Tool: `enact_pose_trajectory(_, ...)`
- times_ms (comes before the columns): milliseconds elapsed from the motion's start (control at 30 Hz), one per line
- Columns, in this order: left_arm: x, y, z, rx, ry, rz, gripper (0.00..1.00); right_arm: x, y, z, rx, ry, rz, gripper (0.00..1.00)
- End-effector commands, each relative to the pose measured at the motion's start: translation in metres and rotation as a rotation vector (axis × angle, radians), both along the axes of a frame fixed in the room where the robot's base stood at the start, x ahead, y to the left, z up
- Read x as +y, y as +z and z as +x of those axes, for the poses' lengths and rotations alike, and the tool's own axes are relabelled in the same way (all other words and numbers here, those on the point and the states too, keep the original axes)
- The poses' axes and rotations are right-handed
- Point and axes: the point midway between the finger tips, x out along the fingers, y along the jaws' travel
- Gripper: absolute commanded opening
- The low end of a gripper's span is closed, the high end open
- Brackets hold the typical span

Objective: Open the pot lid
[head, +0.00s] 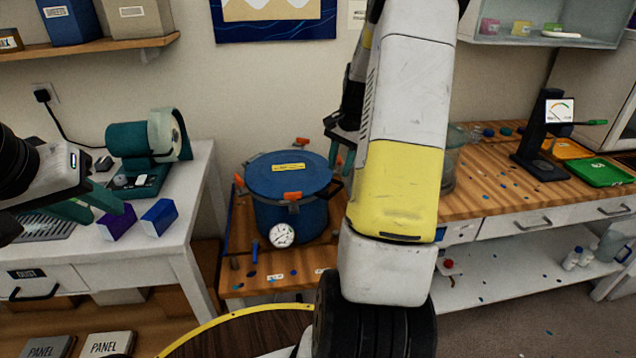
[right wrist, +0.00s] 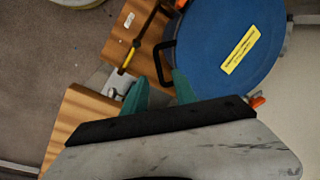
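The blue pot (head: 290,218) stands on a low wooden stand, with its flat blue lid (head: 270,183) on top. The lid has a yellow label, and orange-tipped clamps sit around its rim. In the right wrist view the lid (right wrist: 215,45) fills the upper right, with a black loop handle (right wrist: 163,62) at its edge. My right gripper (right wrist: 160,88) is open and empty, its teal fingers just short of that handle. In the head view my right gripper (head: 342,158) is beside the pot's right rim, partly behind my arm. My left gripper (head: 106,212) is open and empty over the left bench.
A teal machine (head: 140,150) and purple and blue boxes (head: 160,217) stand on the left white bench (head: 197,205). A pressure gauge (head: 282,235) is on the pot's front. The right wooden workbench (head: 490,190) holds a dial stand (head: 545,140) and a green tray (head: 602,172).

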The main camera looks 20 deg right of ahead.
Motion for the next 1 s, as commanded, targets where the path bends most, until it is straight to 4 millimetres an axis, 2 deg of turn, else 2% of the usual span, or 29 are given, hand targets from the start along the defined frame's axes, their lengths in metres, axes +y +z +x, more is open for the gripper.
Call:
enact_pose_trajectory(133, 0.0, 0.0, 0.0, 0.0, 0.0, 0.0, 0.33, -0.004, -0.015, 0.003, 0.009, -0.018, 0.004, 0.33)
enact_pose_trajectory(400, 0.0, 0.0, 0.0, 0.0, 0.0, 0.0, 0.33, 0.002, -0.055, 0.008, 0.009, -0.014, 0.006, 0.33)
enact_pose_trajectory(600, 0.0, 0.0, 0.0, 0.0, 0.0, 0.0, 0.33, 0.003, -0.078, 0.012, 0.009, -0.014, 0.005, 0.33)
enact_pose_trajectory(933, 0.0, 0.0, 0.0, 0.0, 0.0, 0.0, 0.33, 0.004, -0.082, 0.013, 0.006, -0.014, 0.003, 0.33)
enact_pose_trajectory(967, 0.0, 0.0, 0.0, 0.0, 0.0, 0.0, 0.33, 0.004, -0.082, 0.013, 0.006, -0.014, 0.003, 0.32)
enact_pose_trajectory(1000, 0.0, 0.0, 0.0, 0.0, 0.0, 0.0, 0.33, 0.004, -0.082, 0.013, 0.006, -0.014, 0.003, 0.24)
